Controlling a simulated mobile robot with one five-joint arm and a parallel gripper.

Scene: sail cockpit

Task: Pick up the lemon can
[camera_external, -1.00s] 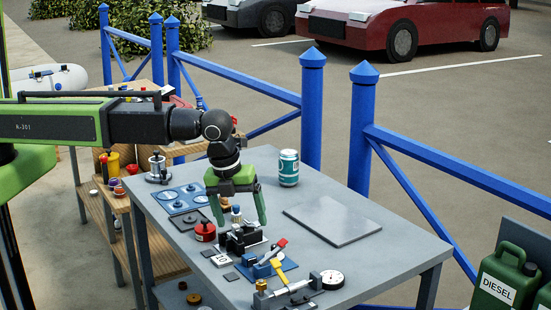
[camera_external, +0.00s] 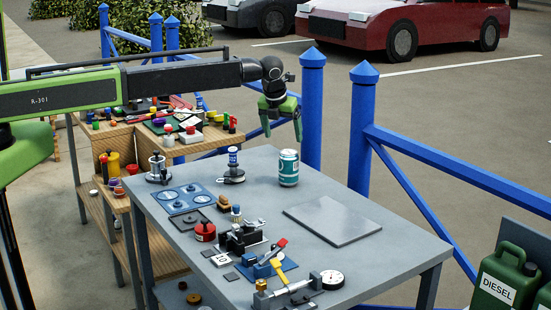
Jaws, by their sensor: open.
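A teal and white can (camera_external: 289,168) stands upright on the grey table (camera_external: 395,254), near its back edge. Its label is too small to read, so I cannot tell if it is the lemon can. My gripper (camera_external: 283,133) has green fingers that point down and stand apart. It is empty. In the picture it is just above and slightly left of the can's top. I cannot tell its exact distance from the can in depth.
A flat grey plate (camera_external: 332,221) lies right of the can. A small black-based device with a blue top (camera_external: 233,168) stands left of it. Clamps and a dial gauge (camera_external: 332,280) crowd the front. Blue fence posts (camera_external: 313,110) rise behind the table.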

